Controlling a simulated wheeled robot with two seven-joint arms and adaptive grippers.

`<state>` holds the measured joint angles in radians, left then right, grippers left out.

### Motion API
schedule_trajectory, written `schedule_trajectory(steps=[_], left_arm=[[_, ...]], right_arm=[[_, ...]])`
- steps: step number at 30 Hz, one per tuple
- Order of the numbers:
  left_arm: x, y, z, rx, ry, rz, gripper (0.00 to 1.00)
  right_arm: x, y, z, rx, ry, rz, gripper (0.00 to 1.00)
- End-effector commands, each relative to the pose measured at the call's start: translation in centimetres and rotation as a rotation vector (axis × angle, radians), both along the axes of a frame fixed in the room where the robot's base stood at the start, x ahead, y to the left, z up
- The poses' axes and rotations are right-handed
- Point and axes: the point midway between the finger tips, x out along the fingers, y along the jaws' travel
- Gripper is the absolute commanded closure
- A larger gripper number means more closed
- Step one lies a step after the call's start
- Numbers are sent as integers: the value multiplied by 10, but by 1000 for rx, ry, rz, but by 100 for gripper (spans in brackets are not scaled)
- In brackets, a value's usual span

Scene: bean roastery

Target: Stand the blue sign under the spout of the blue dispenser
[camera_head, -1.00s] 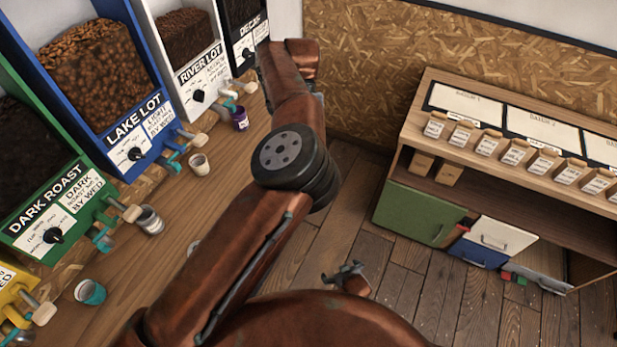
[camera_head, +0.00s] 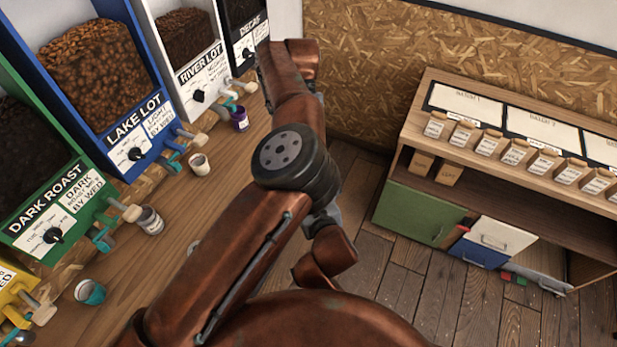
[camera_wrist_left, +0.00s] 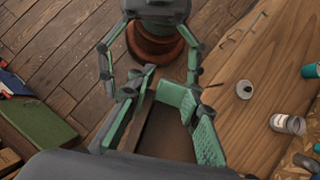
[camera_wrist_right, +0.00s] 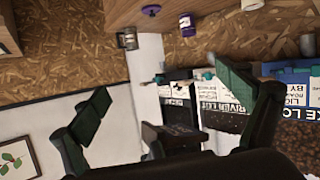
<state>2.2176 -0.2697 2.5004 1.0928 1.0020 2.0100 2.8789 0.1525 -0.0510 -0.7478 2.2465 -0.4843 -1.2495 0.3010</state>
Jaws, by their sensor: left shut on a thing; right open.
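The blue dispenser, labelled LAKE LOT (camera_head: 135,120), stands on the counter in the head view, and its spout (camera_head: 176,160) is at the lower front. It also shows at the right edge of the right wrist view (camera_wrist_right: 300,112). In the left wrist view my left gripper (camera_wrist_left: 163,125) is shut on a thin brown panel (camera_wrist_left: 160,142). No blue face of the sign shows there. My right gripper (camera_wrist_right: 162,98) is open in the right wrist view. A dark block (camera_wrist_right: 170,140) shows low between its fingers; I cannot tell whether it is touched. Neither gripper shows clearly in the head view.
A white cup (camera_head: 200,164) stands near the blue dispenser's spout. The green dispenser (camera_head: 45,215) and white dispenser (camera_head: 195,75) flank it. A jar (camera_head: 151,221) and teal cup (camera_head: 90,292) stand nearer. A shelf unit (camera_head: 400,205) stands right, with open floor (camera_head: 390,270) before it.

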Motion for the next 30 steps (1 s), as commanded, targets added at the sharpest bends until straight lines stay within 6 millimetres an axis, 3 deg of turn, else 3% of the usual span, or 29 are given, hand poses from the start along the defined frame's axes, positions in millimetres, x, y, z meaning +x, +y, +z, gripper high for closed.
schedule_trajectory(steps=[1, 3, 9, 16, 30], left_arm=[[0, 0, 0, 0, 0, 0, 100], [0, 0, 0, 0, 0, 0, 100], [0, 0, 0, 0, 0, 0, 100], [0, 0, 0, 0, 0, 0, 100], [0, 0, 0, 0, 0, 0, 100]], right_arm=[[-9, 0, 24, 27, -28, 2, 7], [-21, -3, 49, 59, -56, -1, 7], [-44, -11, 92, 122, -102, -3, 7], [-37, -9, 97, 133, -111, -4, 7], [40, 15, 80, 132, -110, -5, 7]])
